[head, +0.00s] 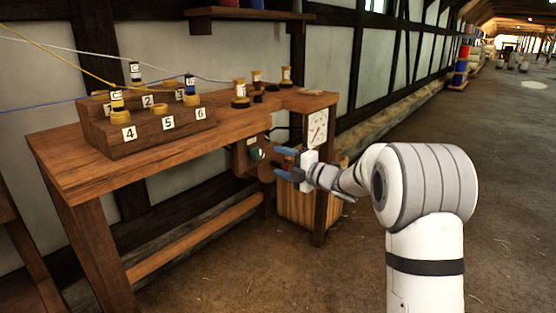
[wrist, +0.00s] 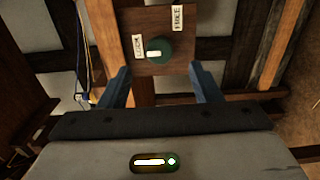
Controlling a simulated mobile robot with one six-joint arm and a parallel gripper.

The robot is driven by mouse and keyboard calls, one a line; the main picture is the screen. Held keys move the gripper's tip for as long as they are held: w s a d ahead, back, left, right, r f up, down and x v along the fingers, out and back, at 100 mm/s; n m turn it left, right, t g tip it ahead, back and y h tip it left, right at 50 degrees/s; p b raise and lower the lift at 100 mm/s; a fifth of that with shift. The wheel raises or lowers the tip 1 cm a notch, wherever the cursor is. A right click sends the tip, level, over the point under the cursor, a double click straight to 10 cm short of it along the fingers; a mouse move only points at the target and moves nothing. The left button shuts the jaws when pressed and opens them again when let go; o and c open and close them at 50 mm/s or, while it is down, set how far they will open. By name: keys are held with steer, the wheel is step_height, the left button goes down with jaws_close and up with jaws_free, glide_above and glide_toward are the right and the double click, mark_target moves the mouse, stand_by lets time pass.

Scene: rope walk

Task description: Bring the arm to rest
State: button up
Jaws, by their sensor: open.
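My gripper (head: 281,163) is open and empty in the head view. Its blue fingers point left, toward a small wooden panel (head: 240,160) on the front of the workbench. A dark green round knob (head: 257,154) with a white bar sits on that panel. In the wrist view, the two fingers of my gripper (wrist: 159,72) stand wide apart with nothing between them. The knob (wrist: 158,51) shows beyond them, apart from both, between two white labels. The left label (wrist: 139,46) and the right label (wrist: 178,18) are small and hard to read.
The wooden workbench (head: 80,165) carries a stepped block (head: 150,138) with numbered places and several spools, with cords running left. A white dial gauge (head: 317,129) hangs at its right end, above a wooden crate (head: 295,208). The floor (head: 510,190) at right is clear.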

steer(key=s+d+r+m+t+h+p, duration=0.1)
steer(key=d+r+m+t+h+p, duration=0.15)
steer(key=r+m+p, duration=0.35)
steer(key=s+d+r+m+t+h+p, duration=0.1)
steer(key=d+r+m+h+p, duration=0.1)
steer(key=d+r+h+p, duration=0.35)
steer(key=s+d+r+m+g+h+p, duration=0.2)
steer(key=s+d+r+m+h+p, duration=0.45)
steer(key=s+r+m+p, duration=0.3)
steer(key=s+r+m+g+p, duration=0.2)
steer(key=s+p, duration=0.3)
steer(key=s, duration=0.5)
steer(key=s+r+m+g+p, duration=0.2)
steer(key=s+m+g+p, duration=0.2)
steer(key=s, duration=0.6)
steer(key=s+r+m+g+p, duration=0.2)
steer(key=s+m+g+p, duration=0.2)
steer(key=s+p, duration=0.3)
steer(key=s+d+m, duration=0.1)
steer(key=s, duration=0.3)
steer(key=shift+r+p, duration=0.3)
steer(key=shift+p, duration=0.1)
steer(key=shift+c, duration=0.4)
